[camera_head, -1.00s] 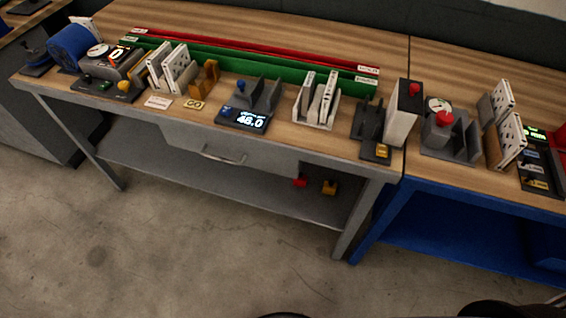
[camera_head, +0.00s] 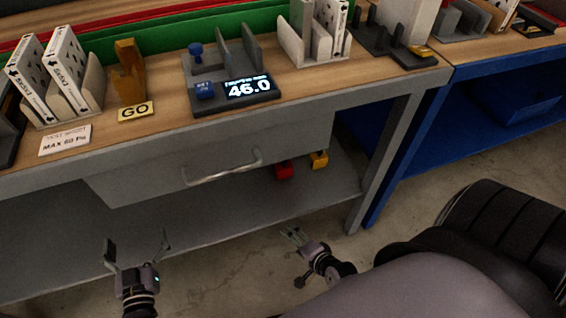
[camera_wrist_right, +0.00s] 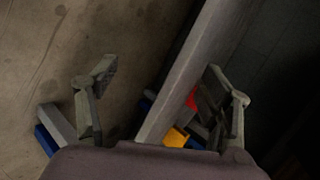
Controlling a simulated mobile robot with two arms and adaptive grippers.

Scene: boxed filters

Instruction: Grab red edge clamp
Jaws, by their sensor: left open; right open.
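The red edge clamp (camera_head: 284,170) sits on the lower grey shelf of the bench, just below the drawer. In the right wrist view a small red patch of it (camera_wrist_right: 191,101) shows beside the right finger, partly hidden by a grey beam. My right gripper (camera_head: 297,257) is open and empty, in front of and below the clamp in the head view. My left gripper (camera_head: 138,243) is open and empty, further left in front of the shelf.
A yellow clamp (camera_head: 319,159) stands right of the red one; it also shows in the wrist view (camera_wrist_right: 176,138). The drawer handle (camera_head: 222,167) juts out above the shelf (camera_head: 200,215). A grey bench leg (camera_head: 385,170) stands to the right. The shelf's left part is clear.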

